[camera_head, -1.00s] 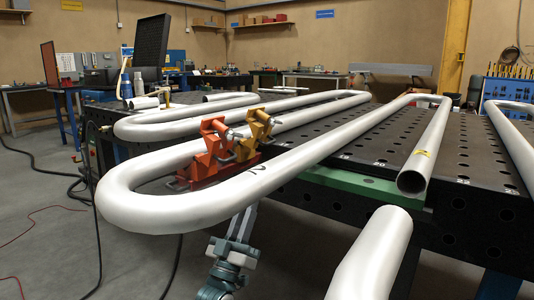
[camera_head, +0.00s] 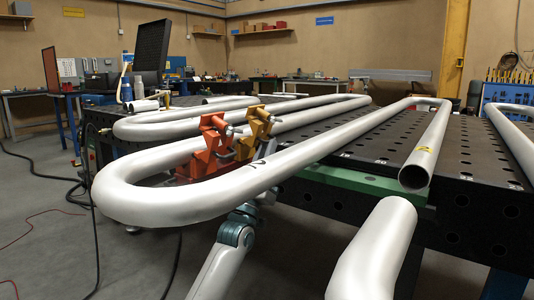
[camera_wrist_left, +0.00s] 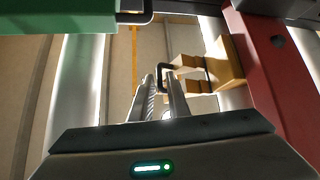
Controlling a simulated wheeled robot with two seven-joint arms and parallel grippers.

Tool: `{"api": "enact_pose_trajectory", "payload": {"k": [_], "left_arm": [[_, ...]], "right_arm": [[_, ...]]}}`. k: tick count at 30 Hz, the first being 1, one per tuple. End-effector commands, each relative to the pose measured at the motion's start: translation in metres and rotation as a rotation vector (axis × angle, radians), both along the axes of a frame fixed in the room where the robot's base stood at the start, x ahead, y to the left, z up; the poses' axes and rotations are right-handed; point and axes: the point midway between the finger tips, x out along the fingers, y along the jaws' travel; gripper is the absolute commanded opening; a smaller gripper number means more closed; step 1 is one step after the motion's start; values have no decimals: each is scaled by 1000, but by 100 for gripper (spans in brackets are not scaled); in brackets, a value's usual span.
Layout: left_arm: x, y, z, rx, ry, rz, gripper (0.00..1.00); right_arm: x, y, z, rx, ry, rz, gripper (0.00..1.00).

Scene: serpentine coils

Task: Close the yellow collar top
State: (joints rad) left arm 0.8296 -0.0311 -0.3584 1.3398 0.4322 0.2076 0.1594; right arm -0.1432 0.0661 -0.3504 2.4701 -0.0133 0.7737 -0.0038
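The yellow collar (camera_head: 257,128) stands on the near pipe bend in the head view, its top part raised and tilted. It shows tan-yellow in the left wrist view (camera_wrist_left: 212,68). A small dark handle loop (camera_wrist_left: 165,68) reaches from it to my left fingers. My left gripper (camera_wrist_left: 160,85) has its two fingers close together at this loop, with one leg of the loop seemingly between the tips. I cannot tell whether they grip it. My right gripper is out of view.
The orange-red collar (camera_head: 214,148) sits just left of the yellow one, close beside my left gripper. The white pipe coil (camera_head: 150,205) bends in front. A green beam (camera_head: 350,184) edges the perforated black table (camera_head: 450,215).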

Motion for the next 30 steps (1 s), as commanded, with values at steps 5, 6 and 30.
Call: {"api": "enact_pose_trajectory", "payload": {"k": [5,6,30], "left_arm": [[5,-2,4,1,1,0,15],[5,-2,5,1,1,0,15],[5,-2,4,1,1,0,0]], "right_arm": [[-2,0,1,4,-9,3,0],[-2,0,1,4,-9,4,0],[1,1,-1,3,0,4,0]]}}
